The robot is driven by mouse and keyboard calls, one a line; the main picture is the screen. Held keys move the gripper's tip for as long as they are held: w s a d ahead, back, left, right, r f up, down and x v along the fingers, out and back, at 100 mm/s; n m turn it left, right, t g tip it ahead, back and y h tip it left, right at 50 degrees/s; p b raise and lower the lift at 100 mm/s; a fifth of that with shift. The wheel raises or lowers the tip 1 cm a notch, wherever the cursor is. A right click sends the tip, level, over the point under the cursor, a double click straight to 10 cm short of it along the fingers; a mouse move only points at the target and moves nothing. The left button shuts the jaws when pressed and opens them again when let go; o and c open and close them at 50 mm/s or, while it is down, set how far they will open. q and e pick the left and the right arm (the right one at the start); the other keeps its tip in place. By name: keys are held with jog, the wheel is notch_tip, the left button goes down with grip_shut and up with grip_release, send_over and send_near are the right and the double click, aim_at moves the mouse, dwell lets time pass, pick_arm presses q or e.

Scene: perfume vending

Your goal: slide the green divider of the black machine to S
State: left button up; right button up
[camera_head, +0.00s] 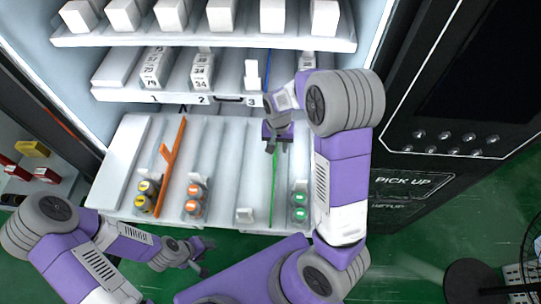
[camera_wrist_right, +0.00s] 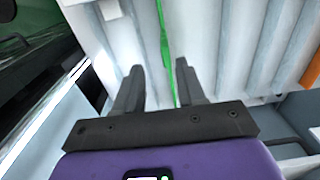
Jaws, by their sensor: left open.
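The green divider (camera_head: 273,190) is a thin upright strip running front to back on the lower white shelf (camera_head: 222,165) of the black machine (camera_head: 400,135). It stands between a small white block and green-capped bottles. My right gripper (camera_head: 277,146) is over the divider's rear part. In the right wrist view, the green divider (camera_wrist_right: 165,40) runs between the gripper's two spread fingers (camera_wrist_right: 160,68), with gaps beside it. My left gripper (camera_head: 208,257) is open and empty, low in front of the shelf. I cannot make out a mark S.
An orange divider (camera_head: 170,165) stands on the same shelf at left. Yellow-capped bottles (camera_head: 146,195), orange-capped bottles (camera_head: 195,200) and green-capped bottles (camera_head: 299,207) stand near the front. A numbered shelf with white boxes (camera_head: 202,70) and a blue divider hangs above.

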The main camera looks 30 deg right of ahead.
aim_at(275, 154)
jog(key=f, duration=0.1)
jog(key=w+f+b, duration=0.1)
jog(key=f, duration=0.1)
jog(key=shift+w+f+b, duration=0.2)
jog(key=shift+w+b, duration=0.15)
jog(key=shift+w, duration=0.05)
notch_tip(275, 154, down, 6)
jog(key=shift+s+f, duration=0.15)
jog(key=shift+f, duration=0.05)
pick_arm(q)
jog(key=f, duration=0.1)
jog(key=w+f, duration=0.1)
jog(key=f, duration=0.1)
jog(key=shift+w, duration=0.15)
pick_arm(e)
jog(key=shift+s+f, duration=0.1)
jog(key=shift+f, duration=0.15)
jog(key=shift+c, duration=0.4)
grip_shut()
